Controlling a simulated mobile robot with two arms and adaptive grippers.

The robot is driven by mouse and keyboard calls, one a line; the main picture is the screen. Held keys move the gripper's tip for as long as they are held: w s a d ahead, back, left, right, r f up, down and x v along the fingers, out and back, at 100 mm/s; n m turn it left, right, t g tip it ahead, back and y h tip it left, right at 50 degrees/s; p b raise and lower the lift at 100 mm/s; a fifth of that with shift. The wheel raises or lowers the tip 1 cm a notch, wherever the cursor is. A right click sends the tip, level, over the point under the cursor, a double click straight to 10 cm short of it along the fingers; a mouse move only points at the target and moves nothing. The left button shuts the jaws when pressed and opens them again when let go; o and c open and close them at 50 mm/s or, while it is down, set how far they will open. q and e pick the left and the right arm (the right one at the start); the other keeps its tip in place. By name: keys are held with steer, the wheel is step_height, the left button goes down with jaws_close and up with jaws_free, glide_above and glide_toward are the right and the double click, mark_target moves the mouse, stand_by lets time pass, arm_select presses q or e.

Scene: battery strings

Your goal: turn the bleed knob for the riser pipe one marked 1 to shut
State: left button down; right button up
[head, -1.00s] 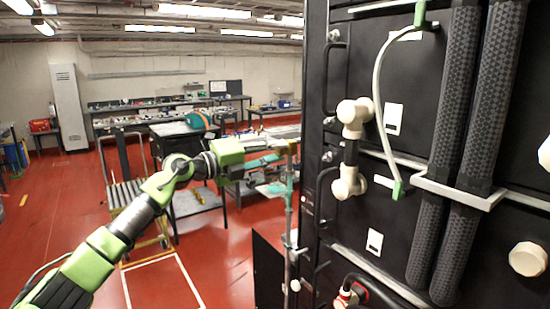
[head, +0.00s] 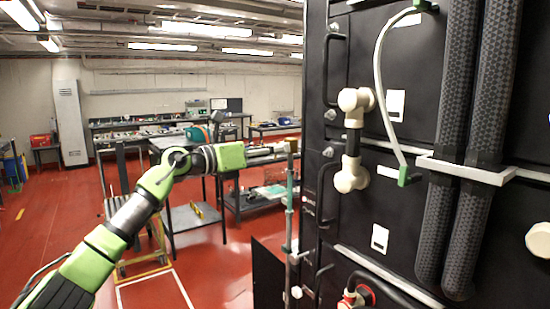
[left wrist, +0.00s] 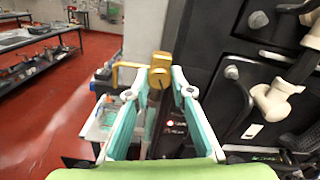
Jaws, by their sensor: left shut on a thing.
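A slim upright riser pipe (head: 290,215) stands beside the black cabinet, with a small brass knob (head: 292,145) at its top. In the left wrist view the brass knob (left wrist: 160,72) sits between the fingertips, with a brass lever (left wrist: 117,72) out to the left. My left gripper (head: 285,150) reaches in level from the left, its teal-padded fingers (left wrist: 157,85) shut on the knob from both sides. I cannot read a mark 1 on the pipe. The lower pipe is partly hidden by the fingers in the wrist view. My right gripper is not in view.
The black cabinet (head: 400,215) fills the right, close to the pipe. It carries cream elbow fittings (head: 352,175), a pale hose (head: 381,90) and thick dark hoses (head: 450,170). Workbenches (head: 195,215) stand behind my left arm. Red floor is open at the left.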

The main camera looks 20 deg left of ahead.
arm_select(q)
steer(key=m+b, duration=0.1)
steer(key=m, duration=0.1)
steer(key=m+b, duration=0.1)
steer(key=m, duration=0.1)
steer(key=shift+f+m, duration=0.2)
steer(key=shift+m, duration=0.2)
stand_by(0.4)
steer(key=c, duration=1.8)
jaws_free()
steer(key=shift+w, duration=0.1)
steer(key=shift+r, duration=0.1)
steer(key=v, duration=1.2)
